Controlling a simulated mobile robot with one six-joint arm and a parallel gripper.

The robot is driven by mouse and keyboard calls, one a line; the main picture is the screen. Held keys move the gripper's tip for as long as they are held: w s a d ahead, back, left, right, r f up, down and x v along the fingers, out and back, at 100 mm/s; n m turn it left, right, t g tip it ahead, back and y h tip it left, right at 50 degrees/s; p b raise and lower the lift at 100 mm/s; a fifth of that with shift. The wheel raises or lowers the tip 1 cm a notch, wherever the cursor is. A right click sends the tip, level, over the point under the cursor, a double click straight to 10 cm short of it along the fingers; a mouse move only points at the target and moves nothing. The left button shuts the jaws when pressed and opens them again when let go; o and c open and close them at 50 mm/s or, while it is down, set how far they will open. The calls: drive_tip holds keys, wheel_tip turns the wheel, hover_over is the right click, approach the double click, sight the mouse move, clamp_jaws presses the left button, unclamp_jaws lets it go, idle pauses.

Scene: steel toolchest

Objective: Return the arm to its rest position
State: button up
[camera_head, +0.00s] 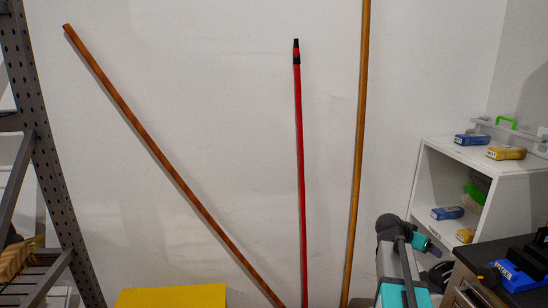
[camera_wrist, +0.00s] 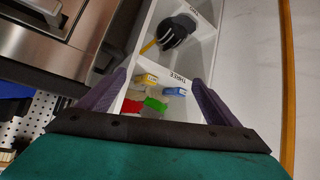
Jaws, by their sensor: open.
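My gripper (camera_wrist: 158,76) shows in the wrist view with its two purple-grey fingers spread apart. Nothing is held between them. Beyond the fingers is a white shelf unit with labelled compartments, seen tilted. A compartment labelled THREE holds a yellow box (camera_wrist: 147,80), a blue box (camera_wrist: 175,91) and a green item (camera_wrist: 155,104). The fingers appear clear of these items, though the exact distance is hard to tell. Teal and dark parts low at the right of the head view look like my arm; the gripper's fingers cannot be made out there.
The white shelf unit (camera_head: 440,160) stands at the right, with a dark-topped cabinet (camera_head: 500,255) in front. A steel front (camera_wrist: 60,40) shows at the wrist view's left. Long poles, including a red one (camera_head: 300,170), lean on the wall. A metal rack (camera_head: 45,130) stands left.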

drive_tip(key=s+a+f+n+g+y+p, duration=0.15)
drive_tip(key=s+a+f, duration=0.25)
drive_tip(key=a+f, duration=0.5)
drive_tip(key=s+a+f+n+g+y+b, duration=0.1)
drive_tip(key=s+a+f+n+y, duration=0.25)
drive_tip(key=f, duration=0.85)
drive_tip(key=s+a+f+n+g+y+p, duration=0.1)
drive_tip(key=s+a+f, duration=0.4)
drive_tip(key=a+f, duration=0.45)
drive_tip(key=s+a+f+n+g+y, duration=0.1)
drive_tip(key=s+a+f+g, duration=0.1)
drive_tip(key=s+a+f, duration=0.3)
drive_tip(key=s+a+f+n+g+y+p, duration=0.1)
drive_tip(key=s+a+f, duration=0.5)
drive_tip(key=s, duration=0.8)
drive_tip(key=s+a+f+n+g+y, duration=0.1)
drive_tip(key=s+a+f+n+g, duration=0.2)
drive_tip(key=s, duration=0.6)
wheel_tip(320, 180, down, 2)
drive_tip(key=shift+s+a+f+y+p, duration=0.25)
drive_tip(key=shift+a+y+p, duration=0.05)
drive_tip(key=shift+a, duration=0.85)
